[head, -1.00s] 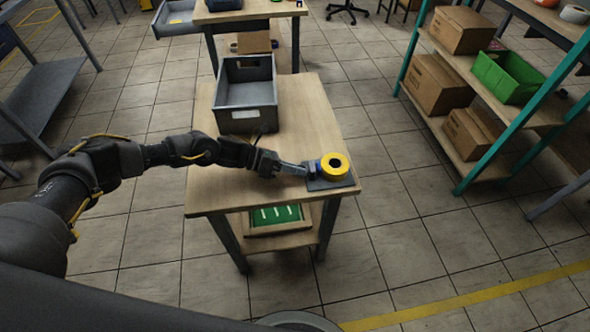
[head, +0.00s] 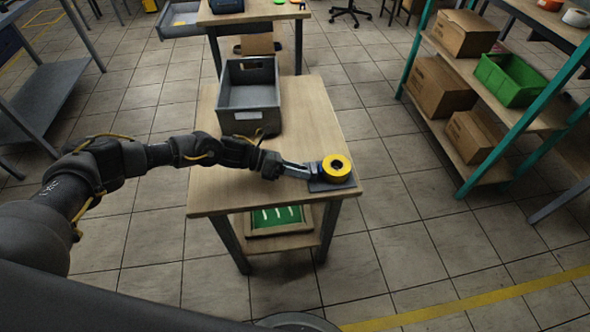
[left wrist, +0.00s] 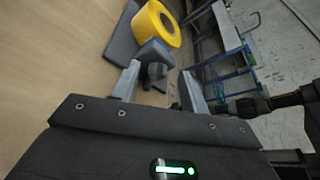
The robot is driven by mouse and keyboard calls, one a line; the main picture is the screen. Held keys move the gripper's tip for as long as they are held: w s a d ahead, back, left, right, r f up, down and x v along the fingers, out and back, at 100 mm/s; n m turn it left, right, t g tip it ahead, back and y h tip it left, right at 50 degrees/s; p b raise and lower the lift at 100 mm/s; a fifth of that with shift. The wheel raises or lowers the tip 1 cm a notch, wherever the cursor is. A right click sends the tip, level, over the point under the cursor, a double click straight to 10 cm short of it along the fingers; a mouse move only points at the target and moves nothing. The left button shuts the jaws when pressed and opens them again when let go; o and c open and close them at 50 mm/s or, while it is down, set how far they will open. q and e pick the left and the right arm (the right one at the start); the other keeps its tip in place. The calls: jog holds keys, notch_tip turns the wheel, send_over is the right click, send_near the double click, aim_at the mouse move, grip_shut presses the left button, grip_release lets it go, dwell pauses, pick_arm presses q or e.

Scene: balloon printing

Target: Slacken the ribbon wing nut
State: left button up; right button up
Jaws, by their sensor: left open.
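A yellow ribbon roll (head: 337,168) sits on a dark grey base plate (head: 345,184) at the table's right front corner. The roll also shows in the left wrist view (left wrist: 158,24). My left gripper (head: 305,171) reaches in from the left, its fingertips close to the roll's holder. In the left wrist view it (left wrist: 160,72) is open, with a finger on each side of a small dark part, apparently the wing nut (left wrist: 157,71), below a grey block (left wrist: 154,52). I cannot tell whether the fingers touch it. My right gripper is not in view.
The wooden table (head: 225,185) has free room left of the holder. A grey bin (head: 249,118) stands farther back on it. A green board (head: 277,216) lies on the lower shelf. A rack (head: 460,160) with cardboard boxes and a green crate (head: 509,80) stands at the right.

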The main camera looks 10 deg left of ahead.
pick_arm(q)
jog(key=shift+w+a+f, duration=0.15)
jog(key=shift+a+f, duration=0.15)
